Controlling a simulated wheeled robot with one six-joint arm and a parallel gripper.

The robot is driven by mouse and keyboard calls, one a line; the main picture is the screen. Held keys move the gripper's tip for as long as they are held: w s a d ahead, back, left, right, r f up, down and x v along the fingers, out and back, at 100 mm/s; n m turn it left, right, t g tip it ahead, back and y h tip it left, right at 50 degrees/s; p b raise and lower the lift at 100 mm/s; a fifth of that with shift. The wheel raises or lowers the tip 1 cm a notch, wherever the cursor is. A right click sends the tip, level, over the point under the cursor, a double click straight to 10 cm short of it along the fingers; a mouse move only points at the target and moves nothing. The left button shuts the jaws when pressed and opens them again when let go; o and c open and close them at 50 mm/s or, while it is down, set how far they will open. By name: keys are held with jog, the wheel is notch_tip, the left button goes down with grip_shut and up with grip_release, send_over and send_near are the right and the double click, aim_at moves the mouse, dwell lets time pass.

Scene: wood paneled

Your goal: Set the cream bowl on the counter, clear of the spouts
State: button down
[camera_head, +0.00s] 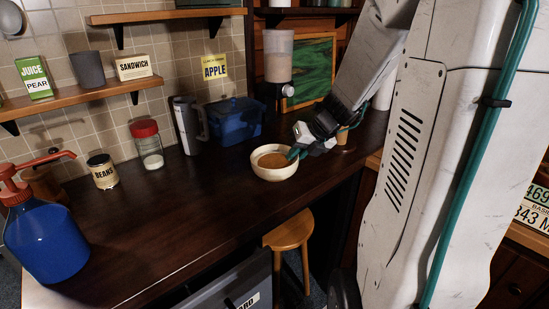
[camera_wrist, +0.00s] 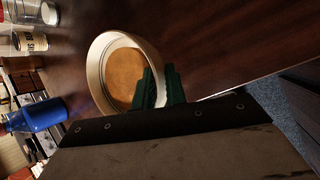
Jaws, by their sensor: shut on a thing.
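The cream bowl (camera_head: 273,174), with brown contents, is upright at the counter's right part, near its front edge. My gripper (camera_head: 296,152) is shut on its right rim. In the wrist view the green fingers (camera_wrist: 160,88) straddle the rim of the bowl (camera_wrist: 97,73), one inside and one outside. I cannot tell whether its base touches the dark wooden counter (camera_head: 190,215). A blue bottle (camera_head: 46,243) with a red pump spout (camera_head: 48,160) stands far left.
A blue bin (camera_head: 235,122), grey pitcher (camera_head: 187,125), red-lidded jar (camera_head: 148,145) and beans can (camera_head: 103,172) line the back. A stool (camera_head: 289,232) stands below the front edge. The counter's middle, left of the bowl, is clear.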

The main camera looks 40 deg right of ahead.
aim_at(275, 165)
jog(key=w, duration=0.4)
jog(key=w+d, duration=0.1)
jog(key=w, duration=0.1)
jog(key=shift+w+d+f, duration=0.1)
jog(key=shift+f, duration=0.2)
notch_tip(275, 165, down, 4)
jog(key=shift+r, duration=0.2)
jog(key=c, duration=1.4)
grip_release()
jog(key=shift+c, duration=0.2)
